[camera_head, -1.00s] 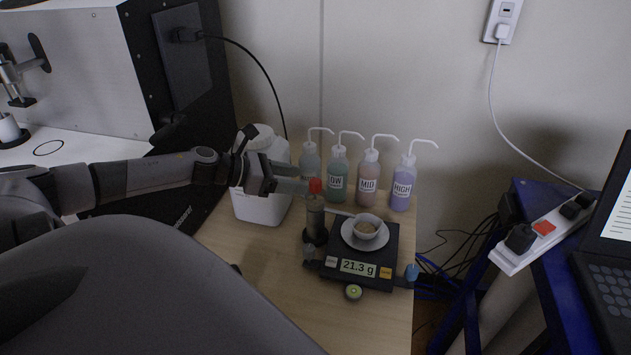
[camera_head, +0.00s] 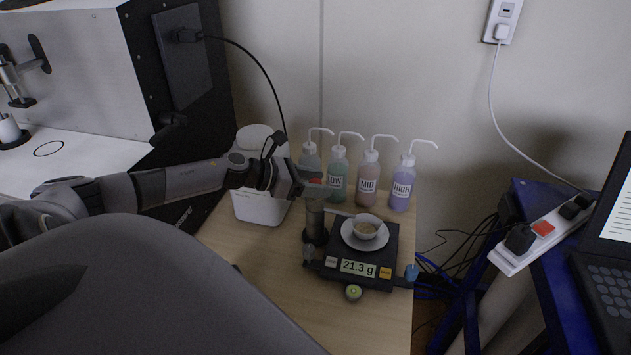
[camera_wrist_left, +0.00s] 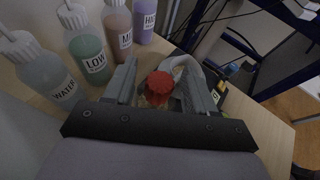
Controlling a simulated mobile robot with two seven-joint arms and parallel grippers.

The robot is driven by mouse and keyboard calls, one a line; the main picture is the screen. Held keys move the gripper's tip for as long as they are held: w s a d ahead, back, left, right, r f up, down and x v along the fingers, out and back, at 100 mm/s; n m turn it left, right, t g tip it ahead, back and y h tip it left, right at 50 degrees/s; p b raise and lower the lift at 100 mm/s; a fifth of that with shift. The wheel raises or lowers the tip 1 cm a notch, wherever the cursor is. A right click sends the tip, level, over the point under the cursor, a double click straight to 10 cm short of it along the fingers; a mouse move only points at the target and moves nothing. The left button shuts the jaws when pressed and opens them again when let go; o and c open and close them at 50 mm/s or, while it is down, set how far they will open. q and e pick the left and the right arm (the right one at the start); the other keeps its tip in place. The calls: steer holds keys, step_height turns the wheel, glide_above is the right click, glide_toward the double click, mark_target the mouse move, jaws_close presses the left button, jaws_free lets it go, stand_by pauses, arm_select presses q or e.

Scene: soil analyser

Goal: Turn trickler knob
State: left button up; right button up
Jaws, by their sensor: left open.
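In the head view only a sliver of the red knob (camera_head: 316,181) shows beside the fingers. My left gripper (camera_head: 325,190) is open around the knob; whether the fingers touch it I cannot tell. The black scale (camera_head: 352,272) reads 21.3 g and carries a white dish (camera_head: 349,238) with a small bowl of brown material. My right gripper is not in view.
Several wash bottles stand behind the scale, including the purple HIGH bottle (camera_head: 402,186) and the pink MID bottle (camera_head: 367,172). A white jug (camera_head: 256,207) stands behind my left gripper. A blue cart (camera_head: 560,285) with a laptop stands at the right.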

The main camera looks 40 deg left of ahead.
arm_select(q)
steer(key=c, duration=1)
steer(key=shift+n+y, duration=0.4)
